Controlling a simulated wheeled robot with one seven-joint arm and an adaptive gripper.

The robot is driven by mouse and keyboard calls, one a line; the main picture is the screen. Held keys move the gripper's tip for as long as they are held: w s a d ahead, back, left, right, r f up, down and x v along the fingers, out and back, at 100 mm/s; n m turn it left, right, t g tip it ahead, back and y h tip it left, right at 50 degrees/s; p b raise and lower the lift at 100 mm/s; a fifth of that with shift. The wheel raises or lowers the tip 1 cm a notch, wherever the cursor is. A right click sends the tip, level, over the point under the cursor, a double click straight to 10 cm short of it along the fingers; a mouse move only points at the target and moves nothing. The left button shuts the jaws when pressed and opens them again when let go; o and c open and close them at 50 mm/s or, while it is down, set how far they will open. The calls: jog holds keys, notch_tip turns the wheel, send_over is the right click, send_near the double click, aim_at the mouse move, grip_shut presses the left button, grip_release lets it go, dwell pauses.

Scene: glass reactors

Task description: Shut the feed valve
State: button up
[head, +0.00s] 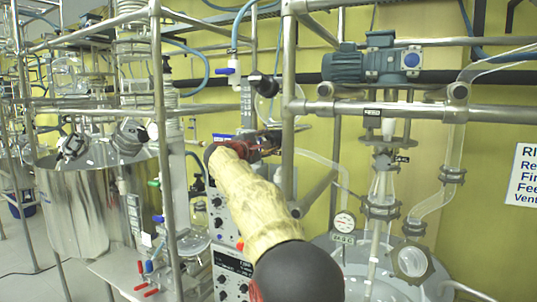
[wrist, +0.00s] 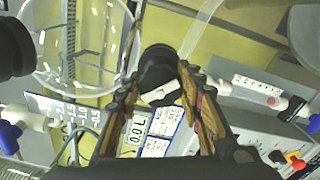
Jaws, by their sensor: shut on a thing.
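My gripper (head: 266,143) reaches in among the steel posts, above the control boxes. In the wrist view my gripper (wrist: 162,98) has one finger on each side of a black knob (wrist: 158,62) with a short white bar on its near face. The jaws are shut on this knob, which I take for the feed valve's handle; no name on it can be read. In the head view the knob is mostly hidden by the gripper and a post.
A round glass vessel (wrist: 85,45) is close by on the left in the wrist view. Blue-handled taps (head: 234,70) and a steel post (head: 288,110) crowd the arm. A large reactor (head: 345,250) stands at right.

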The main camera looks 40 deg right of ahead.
jog(key=m+b, duration=0.1)
jog(key=m, duration=0.1)
jog(key=m+b, duration=0.1)
jog(key=b, duration=0.1)
jog(key=m+b, duration=0.2)
jog(key=shift+f+m, duration=0.3)
jog(key=m+b, duration=0.4)
jog(key=m, duration=0.2)
jog(key=m+b, duration=0.3)
jog(key=m, duration=0.3)
jog(key=shift+w+m, duration=0.1)
jog(key=shift+m, duration=0.2)
jog(key=m+b, duration=0.1)
jog(key=m, duration=0.4)
jog(key=shift+m+b, duration=0.3)
jog(key=shift+b, duration=0.1)
jog(key=m, duration=0.3)
jog(key=shift+m+b, duration=0.3)
jog(key=m, duration=0.3)
jog(key=shift+m, duration=0.3)
jog(key=m, duration=0.3)
jog(key=shift+w+m, duration=0.1)
jog(key=shift+m, duration=0.2)
jog(key=m, duration=0.3)
jog(key=shift+m, duration=0.3)
jog(key=m, duration=0.4)
jog(key=shift+m, duration=0.3)
jog(key=m, duration=0.5)
jog(key=shift+r, duration=0.1)
